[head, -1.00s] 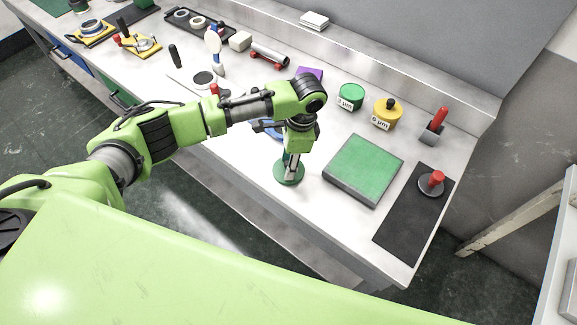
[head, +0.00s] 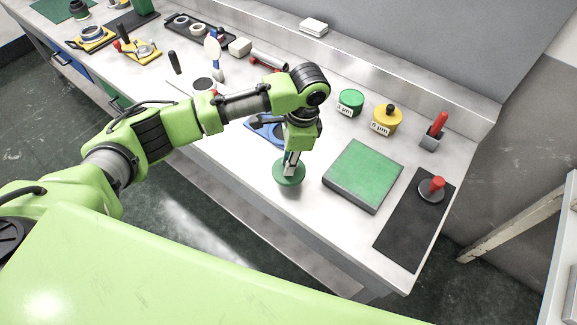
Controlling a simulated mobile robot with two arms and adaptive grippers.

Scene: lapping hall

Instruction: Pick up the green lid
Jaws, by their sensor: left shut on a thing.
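The green lid (head: 283,180) is a dark green disc near the front edge of the pale bench, in the middle of the head view. My left gripper (head: 290,168) points down over it and is shut on its raised middle part. My fingers hide part of the lid's top. I cannot tell how far the lid is off the bench top. My right gripper is not in view.
A green block plate (head: 363,175) lies just right of the lid, with a black mat (head: 408,225) beyond. Behind stand a green jar (head: 351,101) and a yellow jar (head: 386,122). A blue item (head: 262,131) lies left of my gripper.

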